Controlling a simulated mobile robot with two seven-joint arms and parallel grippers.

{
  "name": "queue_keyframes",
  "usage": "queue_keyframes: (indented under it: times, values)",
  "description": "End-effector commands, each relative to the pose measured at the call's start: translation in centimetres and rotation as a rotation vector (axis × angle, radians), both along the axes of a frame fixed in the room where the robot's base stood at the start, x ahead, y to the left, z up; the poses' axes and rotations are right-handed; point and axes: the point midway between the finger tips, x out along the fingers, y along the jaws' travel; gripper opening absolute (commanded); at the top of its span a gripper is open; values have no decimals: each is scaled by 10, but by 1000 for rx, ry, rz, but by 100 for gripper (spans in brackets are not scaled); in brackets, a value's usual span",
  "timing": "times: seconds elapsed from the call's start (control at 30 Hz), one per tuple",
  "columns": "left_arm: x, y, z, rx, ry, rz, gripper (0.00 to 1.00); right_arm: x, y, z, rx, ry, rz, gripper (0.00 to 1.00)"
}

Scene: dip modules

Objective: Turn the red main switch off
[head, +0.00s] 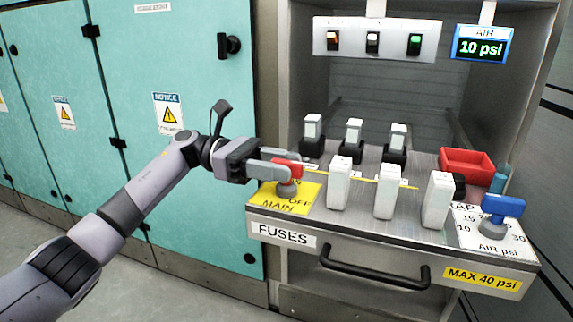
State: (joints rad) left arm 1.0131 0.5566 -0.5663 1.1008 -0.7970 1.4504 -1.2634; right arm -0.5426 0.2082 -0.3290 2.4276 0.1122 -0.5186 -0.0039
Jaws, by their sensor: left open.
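The red main switch (287,172) is a red handle on a grey round base, standing on a yellow plate (270,198) marked "OFF" and "MAIN" at the left of the fuse drawer. Part of the plate's lettering is hidden. My left gripper (298,163) reaches in from the left with its fingers open at the red handle, one finger beyond it and one on the near side. I cannot tell whether the fingers touch the handle. My right gripper is not in view.
White fuse blocks (387,190) stand close to the right of the switch, with a yellow strip (365,178) running past them. Behind are black holders (353,150). A red tray (466,168) and a blue valve handle (503,205) are at the right. The air display (482,46) reads 10 psi.

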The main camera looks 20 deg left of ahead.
Motion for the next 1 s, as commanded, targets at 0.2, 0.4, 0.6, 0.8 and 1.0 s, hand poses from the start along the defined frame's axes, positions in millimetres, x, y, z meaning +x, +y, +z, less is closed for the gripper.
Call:
queue_keyframes:
  times: [0.2, 0.4, 0.6, 0.8, 1.0]
  values:
    - [2, 38, 2, 0, 2, 4, 43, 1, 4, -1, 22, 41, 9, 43]
    - [3, 56, 1, -1, 0, 2, 43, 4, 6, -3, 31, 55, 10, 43]
    - [3, 58, 1, -1, 0, 0, 43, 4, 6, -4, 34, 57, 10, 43]
    - [3, 57, 1, -1, 0, 0, 43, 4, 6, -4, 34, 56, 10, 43]
    - [3, 57, 1, 0, 0, 0, 43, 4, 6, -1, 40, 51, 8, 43]
